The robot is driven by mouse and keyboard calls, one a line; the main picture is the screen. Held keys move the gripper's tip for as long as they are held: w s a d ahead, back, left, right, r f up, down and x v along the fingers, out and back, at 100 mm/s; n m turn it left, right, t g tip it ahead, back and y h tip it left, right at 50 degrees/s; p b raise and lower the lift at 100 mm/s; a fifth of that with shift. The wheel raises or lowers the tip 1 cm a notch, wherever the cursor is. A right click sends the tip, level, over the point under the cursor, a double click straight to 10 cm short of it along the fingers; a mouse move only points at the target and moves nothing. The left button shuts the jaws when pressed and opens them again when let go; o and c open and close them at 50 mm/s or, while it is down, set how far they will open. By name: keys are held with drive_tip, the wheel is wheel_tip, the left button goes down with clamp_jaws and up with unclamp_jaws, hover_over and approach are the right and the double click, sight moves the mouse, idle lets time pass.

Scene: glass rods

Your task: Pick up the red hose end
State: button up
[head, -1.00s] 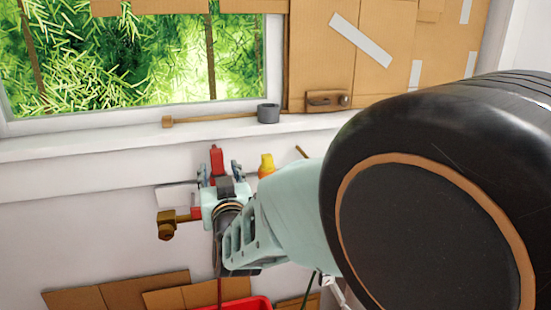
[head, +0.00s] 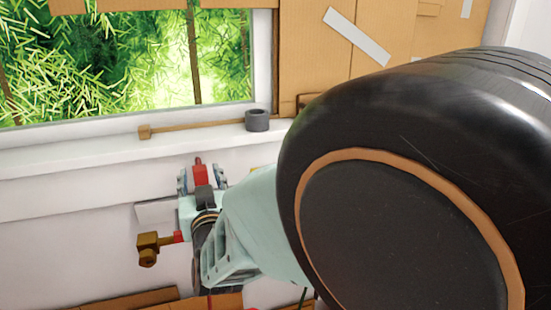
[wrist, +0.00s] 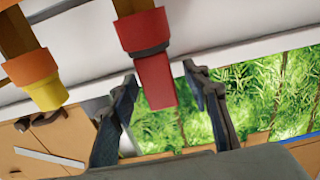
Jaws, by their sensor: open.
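The red hose end (wrist: 156,80) hangs between the two fingers of my gripper (wrist: 160,74) in the wrist view. It has a wider red collar, a dark band and a narrower red tip. My gripper is open, with one dark finger on each side and a visible gap at each. In the head view the red hose end (head: 200,176) shows between the fingertips of my gripper (head: 200,170), in front of the white wall below the window sill. My arm hides much of the area to its right.
An orange and yellow hose end (wrist: 45,88) hangs beside the red one in the wrist view. A grey cup-like piece (head: 257,120) and a thin wooden stick (head: 195,127) lie on the sill (head: 90,150). Cardboard (head: 130,300) lies low at the bottom.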

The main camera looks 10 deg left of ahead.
drive_tip(key=shift+c, duration=0.5)
clamp_jaws()
